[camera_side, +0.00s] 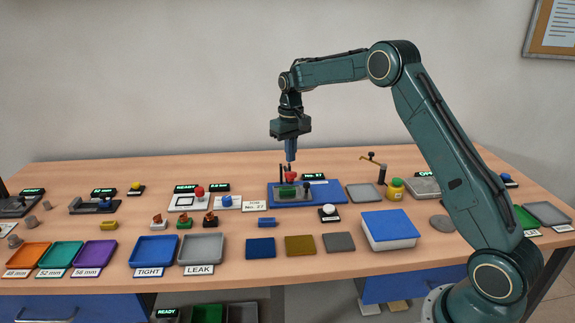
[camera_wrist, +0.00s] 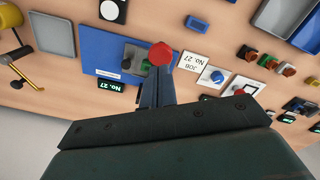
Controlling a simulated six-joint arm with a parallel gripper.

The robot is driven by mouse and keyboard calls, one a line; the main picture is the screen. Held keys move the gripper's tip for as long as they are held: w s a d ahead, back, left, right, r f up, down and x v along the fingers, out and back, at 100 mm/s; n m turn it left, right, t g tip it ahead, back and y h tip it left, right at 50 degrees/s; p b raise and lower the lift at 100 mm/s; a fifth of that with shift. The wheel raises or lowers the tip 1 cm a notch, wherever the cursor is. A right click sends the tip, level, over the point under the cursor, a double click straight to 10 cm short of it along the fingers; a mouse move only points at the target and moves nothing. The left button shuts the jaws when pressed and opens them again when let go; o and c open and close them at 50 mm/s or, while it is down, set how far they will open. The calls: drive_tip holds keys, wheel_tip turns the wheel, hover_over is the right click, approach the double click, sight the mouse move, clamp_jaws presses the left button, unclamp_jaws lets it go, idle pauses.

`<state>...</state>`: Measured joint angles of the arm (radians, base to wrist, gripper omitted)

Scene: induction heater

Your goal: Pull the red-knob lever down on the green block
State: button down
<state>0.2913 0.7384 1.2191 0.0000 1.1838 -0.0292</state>
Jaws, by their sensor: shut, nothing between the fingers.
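The green block (camera_side: 287,191) stands on the blue base plate (camera_side: 328,193), beside dark upright posts. A lever's red knob (camera_side: 291,177) shows just above the block; the lever's arm is mostly hidden. My gripper (camera_side: 291,160) points straight down with its fingers shut and empty, a little above the red knob. In the wrist view the red knob (camera_wrist: 161,54) appears right at the tips of my gripper (camera_wrist: 158,72). Whether they touch cannot be told there. The green block (camera_wrist: 147,67) is partly hidden behind the fingers in that view.
Another red knob (camera_side: 198,191) and a blue knob (camera_side: 227,201) stand on white plates to the left. A brass-coloured arm on a post (camera_side: 381,172) and a yellow jar (camera_side: 396,189) stand to the right.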

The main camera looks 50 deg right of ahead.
wheel_tip(320, 180, up, 4)
idle(0.5)
drive_tip(key=s+a+r+n+t, duration=0.1)
drive_tip(key=s+a+r, duration=0.4)
drive_tip(key=s+r, duration=0.25)
drive_tip(key=s+a+r+n+t, duration=0.1)
drive_tip(key=s+a+r+t, duration=0.1)
drive_tip(key=s+a+r, duration=0.55)
drive_tip(key=s+a+f+t, duration=0.1)
drive_tip(key=s+a+f, duration=0.1)
drive_tip(key=s, duration=0.8)
drive_tip(key=s+a+f+n+t, duration=0.1)
drive_tip(key=s+f, duration=0.3)
drive_tip(key=s, duration=0.7)
drive_tip(key=shift+s+a+f+t, duration=0.3)
drive_tip(key=shift+a, duration=0.1)
